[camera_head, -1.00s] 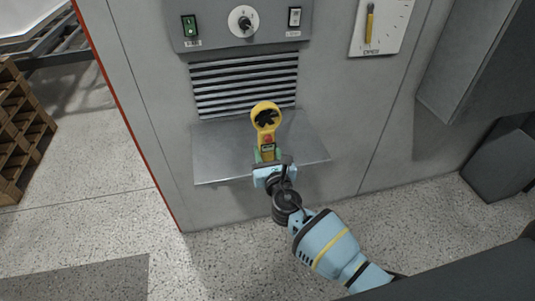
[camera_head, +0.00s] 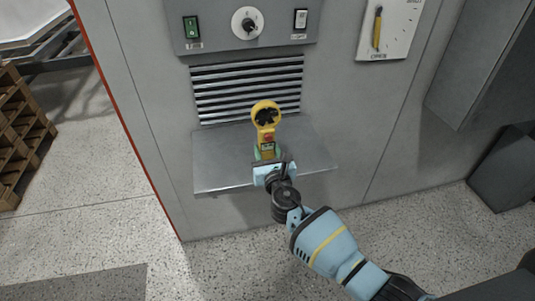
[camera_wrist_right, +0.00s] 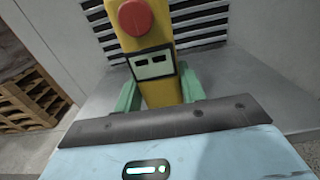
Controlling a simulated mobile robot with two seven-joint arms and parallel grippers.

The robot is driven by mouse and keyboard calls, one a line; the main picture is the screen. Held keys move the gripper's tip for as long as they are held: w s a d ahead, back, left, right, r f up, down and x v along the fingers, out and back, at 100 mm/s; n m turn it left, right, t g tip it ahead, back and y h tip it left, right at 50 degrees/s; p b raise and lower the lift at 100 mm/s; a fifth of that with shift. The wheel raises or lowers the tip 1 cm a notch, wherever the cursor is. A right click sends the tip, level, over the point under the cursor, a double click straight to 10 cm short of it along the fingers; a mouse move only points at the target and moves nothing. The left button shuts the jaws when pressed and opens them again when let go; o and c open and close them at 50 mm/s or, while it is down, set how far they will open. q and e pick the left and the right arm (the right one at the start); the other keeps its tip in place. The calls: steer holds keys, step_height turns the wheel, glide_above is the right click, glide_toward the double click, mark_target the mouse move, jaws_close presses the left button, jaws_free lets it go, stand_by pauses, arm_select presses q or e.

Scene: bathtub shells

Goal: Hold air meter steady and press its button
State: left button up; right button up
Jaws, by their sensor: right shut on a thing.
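The yellow air meter (camera_head: 266,131) stands upright over the metal shelf in the head view, with a dark fan in its round top. Its red button (camera_head: 268,138) and small display face me. In the right wrist view the air meter (camera_wrist_right: 152,91) shows close up, with the red button (camera_wrist_right: 135,17) at the top and the display (camera_wrist_right: 153,64) below. My right gripper (camera_head: 267,154) is shut on the meter's lower body, its green fingers on either side. Whether the meter's bottom touches the shelf is hidden. My left gripper is not in view.
The metal shelf (camera_head: 222,166) juts from the grey wall below a louvred vent (camera_head: 246,88). A control panel (camera_head: 217,31) with a knob and switches is above. A gauge board (camera_head: 398,26) hangs at upper right. Wooden pallets (camera_head: 20,140) stand at left.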

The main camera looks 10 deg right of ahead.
mark_target(265, 147)
steer(key=shift+w+f+b, duration=0.25)
steer(key=shift+w+b, duration=0.15)
steer(key=shift+w, duration=0.35)
steer(key=shift+w+f+b, duration=0.25)
steer(key=shift+w+b, duration=0.15)
steer(key=shift+w, duration=0.35)
steer(key=shift+w+a+f+b, duration=0.1)
steer(key=shift+w+f+b, duration=0.15)
steer(key=shift+w+b, duration=0.45)
steer(key=shift+w+f+b, duration=0.25)
steer(key=shift+w+b, duration=0.15)
steer(key=shift+w, duration=0.85)
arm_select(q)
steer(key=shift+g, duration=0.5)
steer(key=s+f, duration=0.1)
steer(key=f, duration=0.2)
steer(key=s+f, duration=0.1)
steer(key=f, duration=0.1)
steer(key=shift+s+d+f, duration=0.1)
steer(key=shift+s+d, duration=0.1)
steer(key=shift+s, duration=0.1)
arm_select(e)
steer(key=shift+w+r, duration=0.1)
arm_select(q)
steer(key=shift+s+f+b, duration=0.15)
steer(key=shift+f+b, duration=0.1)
steer(key=shift+b, duration=0.15)
arm_select(e)
steer(key=shift+f, duration=0.35)
